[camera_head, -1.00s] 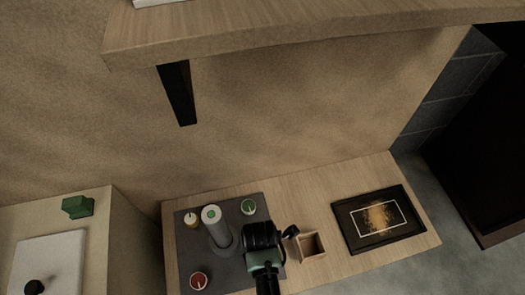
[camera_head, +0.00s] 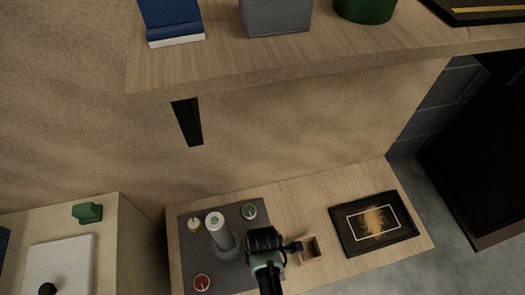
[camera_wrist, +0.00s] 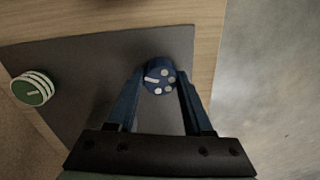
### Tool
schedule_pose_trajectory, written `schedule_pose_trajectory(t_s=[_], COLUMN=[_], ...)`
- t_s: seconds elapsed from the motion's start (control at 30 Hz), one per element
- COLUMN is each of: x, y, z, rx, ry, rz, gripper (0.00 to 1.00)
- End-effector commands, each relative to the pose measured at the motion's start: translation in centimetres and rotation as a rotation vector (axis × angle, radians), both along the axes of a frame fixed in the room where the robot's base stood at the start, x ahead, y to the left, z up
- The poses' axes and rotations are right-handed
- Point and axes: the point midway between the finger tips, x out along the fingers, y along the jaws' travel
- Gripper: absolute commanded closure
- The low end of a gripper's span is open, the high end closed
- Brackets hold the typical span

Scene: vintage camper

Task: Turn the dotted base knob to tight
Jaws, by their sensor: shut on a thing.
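The dotted base knob (camera_wrist: 159,76) is blue with pale dots and a white bar mark. In the wrist view it sits on the dark grey mat (camera_wrist: 90,75), near the mat's edge. My gripper (camera_wrist: 158,84) has its two blue fingers on either side of the knob and is shut on it. The white bar lies at the knob's left, tilted slightly. In the head view my gripper (camera_head: 268,255) is over the right part of the mat, and my own wrist hides the knob. I see no marking for tight.
A small wooden box (camera_head: 310,250) is close right of my gripper. A black framed tray (camera_head: 373,224) lies further right.

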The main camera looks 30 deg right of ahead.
Motion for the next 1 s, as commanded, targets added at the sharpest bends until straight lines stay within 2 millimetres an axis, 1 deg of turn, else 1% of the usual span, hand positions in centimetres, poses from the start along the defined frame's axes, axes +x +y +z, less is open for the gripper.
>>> schedule_pose_trajectory(t_s=[0.03, 1.0], x=[-0.07, -0.22], y=[0.01, -0.07], z=[0.49, 0.15], rx=[0.000, 0.000], ry=[0.003, 0.004], rz=[-0.044, -0.967], gripper=[1.00, 1.00])
